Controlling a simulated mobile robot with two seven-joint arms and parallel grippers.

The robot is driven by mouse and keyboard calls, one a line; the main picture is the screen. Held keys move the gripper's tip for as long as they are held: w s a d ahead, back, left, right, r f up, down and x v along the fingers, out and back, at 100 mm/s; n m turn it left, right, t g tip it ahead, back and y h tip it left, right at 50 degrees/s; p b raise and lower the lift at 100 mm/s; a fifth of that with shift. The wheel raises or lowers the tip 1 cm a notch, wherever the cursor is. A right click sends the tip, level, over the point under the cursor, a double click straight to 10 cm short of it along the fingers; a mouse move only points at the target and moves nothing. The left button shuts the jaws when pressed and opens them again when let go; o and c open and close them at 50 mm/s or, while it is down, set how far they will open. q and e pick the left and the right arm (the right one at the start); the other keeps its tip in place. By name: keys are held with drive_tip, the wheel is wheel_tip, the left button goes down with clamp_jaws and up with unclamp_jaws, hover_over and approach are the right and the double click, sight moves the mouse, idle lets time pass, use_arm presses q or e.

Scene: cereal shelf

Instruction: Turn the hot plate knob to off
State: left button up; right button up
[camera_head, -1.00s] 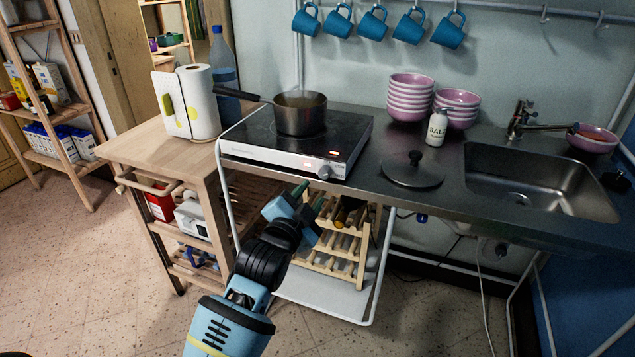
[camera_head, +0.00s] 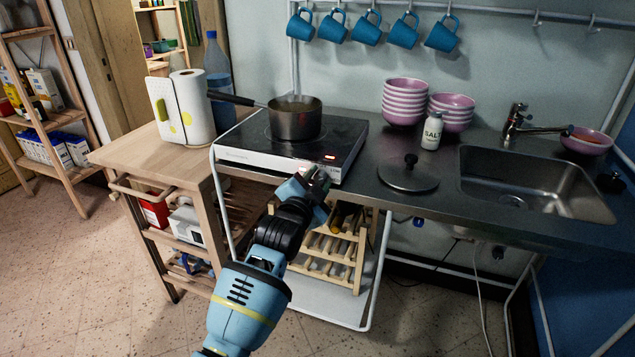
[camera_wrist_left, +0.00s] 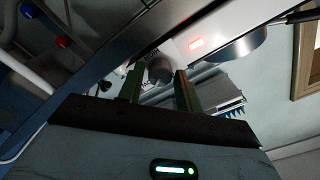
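The hot plate (camera_head: 250,150) sits on the counter with a saucepan (camera_head: 295,120) on it. Its small display (camera_head: 330,157) glows red, and it also glows in the left wrist view (camera_wrist_left: 195,44). My left gripper (camera_head: 322,174) is at the front right of the hot plate and largely covers the knob in the head view. In the left wrist view the round dark knob (camera_wrist_left: 160,69) shows between the ends of the two green fingers of my left gripper (camera_wrist_left: 160,82). The fingers stand apart; I cannot tell whether either touches it. My right gripper is out of view.
A pot lid (camera_head: 408,175), a salt bottle (camera_head: 432,130) and stacked pink bowls (camera_head: 405,102) stand right of the hot plate, before the sink (camera_head: 535,183). A wooden trolley (camera_head: 155,160) is at the left. A wooden rack (camera_head: 335,250) stands below the counter.

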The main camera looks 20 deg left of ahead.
use_arm(q)
drive_tip(key=shift+w, duration=0.1)
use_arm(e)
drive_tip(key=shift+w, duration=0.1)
use_arm(q)
drive_tip(key=shift+c, duration=0.3)
drive_tip(key=c, duration=0.6)
drive_tip(key=shift+c, duration=0.2)
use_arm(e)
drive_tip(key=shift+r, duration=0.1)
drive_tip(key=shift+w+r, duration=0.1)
